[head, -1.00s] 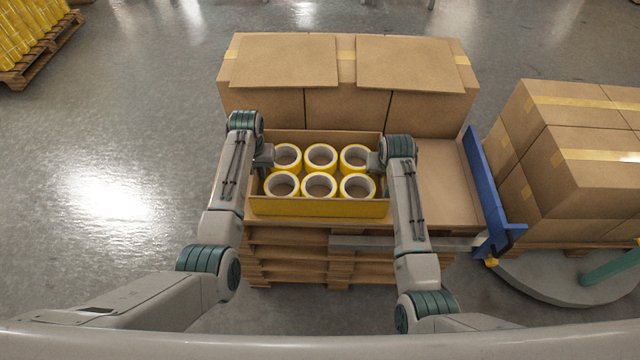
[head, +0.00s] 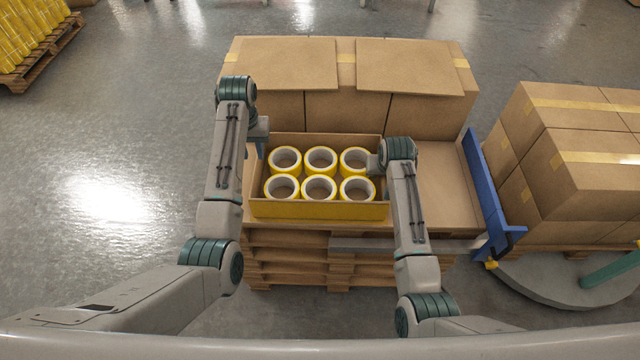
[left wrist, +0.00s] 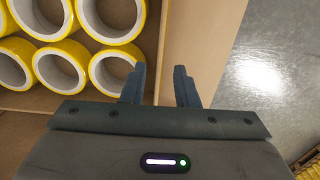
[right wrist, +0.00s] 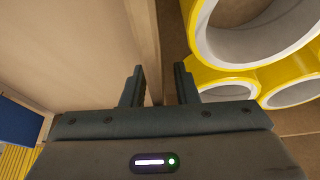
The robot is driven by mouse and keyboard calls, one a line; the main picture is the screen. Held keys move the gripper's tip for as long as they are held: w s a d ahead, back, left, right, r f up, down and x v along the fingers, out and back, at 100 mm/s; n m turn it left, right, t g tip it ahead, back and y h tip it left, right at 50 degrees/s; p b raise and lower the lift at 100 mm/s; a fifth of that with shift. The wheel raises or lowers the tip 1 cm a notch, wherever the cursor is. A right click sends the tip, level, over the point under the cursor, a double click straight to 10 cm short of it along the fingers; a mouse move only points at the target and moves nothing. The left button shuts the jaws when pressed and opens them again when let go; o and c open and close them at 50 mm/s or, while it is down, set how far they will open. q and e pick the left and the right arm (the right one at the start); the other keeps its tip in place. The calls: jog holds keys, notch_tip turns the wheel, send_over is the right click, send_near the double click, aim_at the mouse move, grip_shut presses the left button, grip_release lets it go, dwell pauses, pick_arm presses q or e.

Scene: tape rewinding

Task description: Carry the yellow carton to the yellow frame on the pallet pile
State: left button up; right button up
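The yellow carton (head: 320,209) is an open box with a yellow front, holding several yellow tape rolls (head: 320,160). It rests on the left part of the pallet pile (head: 290,257). My left gripper (head: 260,137) is by the carton's far left corner. Its fingers (left wrist: 159,86) are open, with the carton's side wall (left wrist: 165,45) running toward the gap. My right gripper (head: 375,163) is at the carton's right wall. Its fingers (right wrist: 159,85) are apart, with the wall edge (right wrist: 148,45) between them; contact cannot be told. I cannot make out a yellow frame.
Closed brown cartons (head: 345,85) stand in a row directly behind the carton. A bare brown surface (head: 445,190) lies to its right, bounded by a blue guard (head: 486,185). More stacked cartons (head: 585,160) stand farther right. Open floor (head: 110,170) lies at left.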

pick_arm(q)
jog(key=shift+r, duration=0.65)
pick_arm(e)
jog(key=shift+r, duration=0.1)
jog(key=shift+s+r, duration=0.1)
jog(key=shift+r, duration=0.2)
jog(key=v, duration=1.1)
jog(key=shift+s, duration=0.15)
